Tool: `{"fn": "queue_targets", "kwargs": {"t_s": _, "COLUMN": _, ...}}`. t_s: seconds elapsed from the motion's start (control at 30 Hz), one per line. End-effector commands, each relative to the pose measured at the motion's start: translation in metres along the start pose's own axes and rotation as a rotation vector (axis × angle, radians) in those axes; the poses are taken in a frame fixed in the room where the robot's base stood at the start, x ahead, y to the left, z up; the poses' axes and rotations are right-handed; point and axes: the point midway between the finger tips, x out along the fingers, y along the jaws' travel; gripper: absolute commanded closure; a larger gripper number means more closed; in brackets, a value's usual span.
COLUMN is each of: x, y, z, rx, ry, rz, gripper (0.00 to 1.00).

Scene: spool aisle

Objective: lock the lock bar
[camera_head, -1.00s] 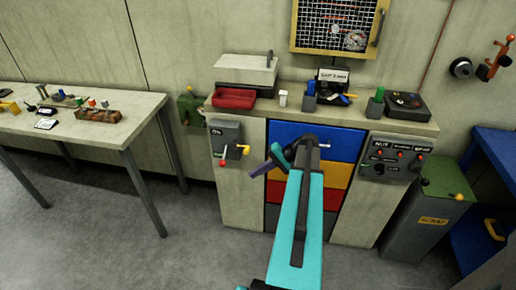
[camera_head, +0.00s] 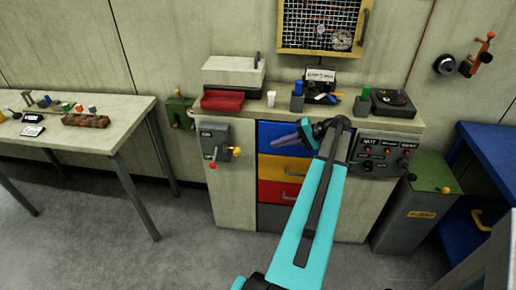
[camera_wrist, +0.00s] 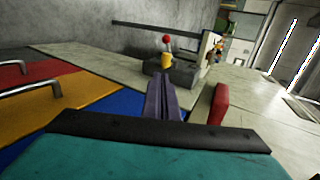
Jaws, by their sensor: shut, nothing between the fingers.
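I cannot tell for sure which part is the lock bar. A grey box (camera_head: 214,138) with a red-knobbed lever (camera_head: 213,165) and a yellow-knobbed lever (camera_head: 236,151) is on the cabinet's left panel. It also shows in the wrist view as a grey box (camera_wrist: 182,73) with red and yellow knobs, beyond my fingertips. My gripper (camera_head: 275,143) has purple fingers, shut and empty, in front of the blue drawer (camera_head: 270,131). In the wrist view, my gripper (camera_wrist: 163,78) points toward the box, apparently with a gap.
Yellow (camera_head: 275,168) and red (camera_head: 270,190) drawers with handles are below the blue one. A red tray (camera_head: 222,100) lies on the counter. A control panel (camera_head: 385,153) is at right, beside a green-lidded bin (camera_head: 410,215). A table (camera_head: 120,125) is at left; floor in front is open.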

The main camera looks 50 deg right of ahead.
Motion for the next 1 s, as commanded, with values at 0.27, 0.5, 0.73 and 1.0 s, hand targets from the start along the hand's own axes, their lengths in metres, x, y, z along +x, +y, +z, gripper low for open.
{"fn": "queue_targets", "kwargs": {"t_s": 0.27, "x": 0.020, "y": -0.002, "z": 0.001, "rx": -0.001, "ry": -0.002, "rz": 0.000, "gripper": 1.00}}
{"fn": "queue_targets", "kwargs": {"t_s": 0.5, "x": 0.053, "y": -0.002, "z": 0.001, "rx": 0.000, "ry": -0.003, "rz": 0.000, "gripper": 1.00}}
{"fn": "queue_targets", "kwargs": {"t_s": 0.73, "x": 0.086, "y": -0.002, "z": 0.001, "rx": 0.000, "ry": -0.003, "rz": 0.000, "gripper": 1.00}}
{"fn": "queue_targets", "kwargs": {"t_s": 1.0, "x": 0.120, "y": -0.008, "z": 0.001, "rx": 0.000, "ry": -0.003, "rz": 0.000, "gripper": 1.00}}
